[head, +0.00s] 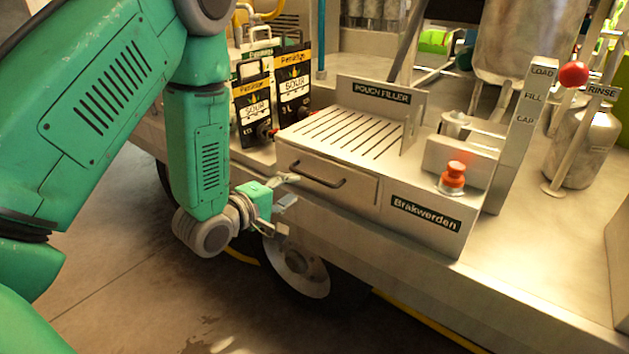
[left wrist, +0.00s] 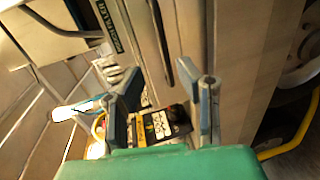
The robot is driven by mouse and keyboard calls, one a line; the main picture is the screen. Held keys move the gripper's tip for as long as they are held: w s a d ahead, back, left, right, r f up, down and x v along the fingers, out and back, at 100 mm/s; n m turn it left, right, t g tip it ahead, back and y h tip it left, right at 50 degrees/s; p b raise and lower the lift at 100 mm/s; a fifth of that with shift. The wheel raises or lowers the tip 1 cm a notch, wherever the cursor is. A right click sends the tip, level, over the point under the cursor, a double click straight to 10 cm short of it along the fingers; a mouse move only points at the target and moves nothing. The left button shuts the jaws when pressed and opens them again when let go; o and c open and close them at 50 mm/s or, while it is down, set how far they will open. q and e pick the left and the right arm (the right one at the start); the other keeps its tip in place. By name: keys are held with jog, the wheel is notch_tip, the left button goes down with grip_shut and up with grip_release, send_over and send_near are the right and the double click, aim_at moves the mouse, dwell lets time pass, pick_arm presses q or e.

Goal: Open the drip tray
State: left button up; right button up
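The drip tray (head: 330,182) is a pale metal drawer front with a dark bar handle (head: 318,180), set under a slotted grate (head: 345,132). It looks shut, flush with the cabinet front. My left gripper (head: 285,202) is at the tray's left end, just left of the handle and apart from it as far as I can tell. In the left wrist view its two fingers (left wrist: 168,80) are spread with nothing gripped. A dark bar that looks like the handle (left wrist: 160,42) lies ahead between them. My right gripper is not in view.
Black pouches (head: 293,85) stand left of the grate. A red button (head: 453,175) sits right of the tray, above the Brakwerden label (head: 425,213). A red-knobbed lever (head: 573,74) is farther right. The trailer wheel (head: 297,268) is below. Open floor lies in front.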

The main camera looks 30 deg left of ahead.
aim_at(312, 177)
pick_arm(q)
jog(key=x, duration=0.3)
jog(key=a+b+x, duration=0.1)
jog(key=x, duration=0.6)
jog(key=shift+a+f+b, duration=0.2)
jog(key=shift+f+b, duration=0.1)
jog(key=shift+b, duration=0.1)
jog(key=shift+d+r, duration=0.1)
jog(key=shift+d, duration=0.15)
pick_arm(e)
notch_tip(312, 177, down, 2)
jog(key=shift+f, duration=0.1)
pick_arm(q)
jog(key=shift+a, duration=0.1)
grip_shut()
jog(key=shift+a, duration=0.2)
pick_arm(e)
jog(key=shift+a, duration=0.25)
